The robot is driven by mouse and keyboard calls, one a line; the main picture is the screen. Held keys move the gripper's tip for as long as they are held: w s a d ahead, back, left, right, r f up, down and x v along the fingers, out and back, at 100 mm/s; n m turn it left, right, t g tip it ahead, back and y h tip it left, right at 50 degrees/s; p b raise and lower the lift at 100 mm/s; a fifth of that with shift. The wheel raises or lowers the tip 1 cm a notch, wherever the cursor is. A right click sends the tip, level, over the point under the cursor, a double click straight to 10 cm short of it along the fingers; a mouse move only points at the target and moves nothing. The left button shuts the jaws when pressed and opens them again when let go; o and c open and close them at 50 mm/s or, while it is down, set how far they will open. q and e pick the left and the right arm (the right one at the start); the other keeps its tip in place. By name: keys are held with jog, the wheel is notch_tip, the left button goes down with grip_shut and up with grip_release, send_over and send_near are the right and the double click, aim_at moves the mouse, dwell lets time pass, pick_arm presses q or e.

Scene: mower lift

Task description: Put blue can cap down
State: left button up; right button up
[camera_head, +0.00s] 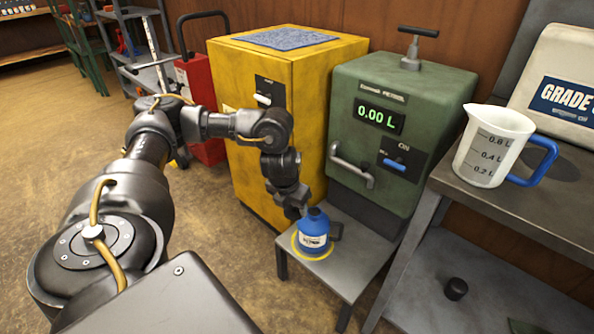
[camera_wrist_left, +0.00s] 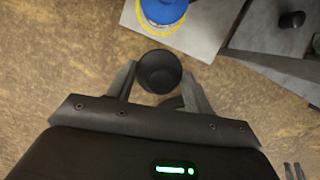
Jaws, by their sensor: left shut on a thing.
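My left gripper (camera_head: 300,212) is shut on a black, round, hollow-looking cap (camera_wrist_left: 160,72), held between its two fingers in the left wrist view (camera_wrist_left: 160,88). In the head view the cap is too small and dark to tell from the gripper. The blue can (camera_head: 313,232) has a white label and stands upright on a low grey table (camera_head: 345,266), inside a yellow ring. In the head view my gripper shows just behind the can's top. The can also shows at the top edge of the left wrist view (camera_wrist_left: 163,10).
A green fuel dispenser (camera_head: 395,130) reading 0.00 L and a yellow cabinet (camera_head: 285,120) stand behind. At right, a grey shelf (camera_head: 510,200) holds a measuring jug (camera_head: 490,145); another black cap (camera_head: 456,288) lies on its lower level.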

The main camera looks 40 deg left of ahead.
pick_arm(q)
jog(key=d+r+m+g+h, duration=0.1)
jog(key=d+r+m+g, duration=0.1)
jog(key=d+r+m, duration=0.5)
jog(key=s+d+r+m+g+h, duration=0.1)
jog(key=d+r+m+g+h, duration=0.1)
jog(key=d+r+m, duration=0.5)
jog(key=d+m+g, duration=0.1)
jog(key=d+m, duration=0.5)
jog(key=m, duration=0.8)
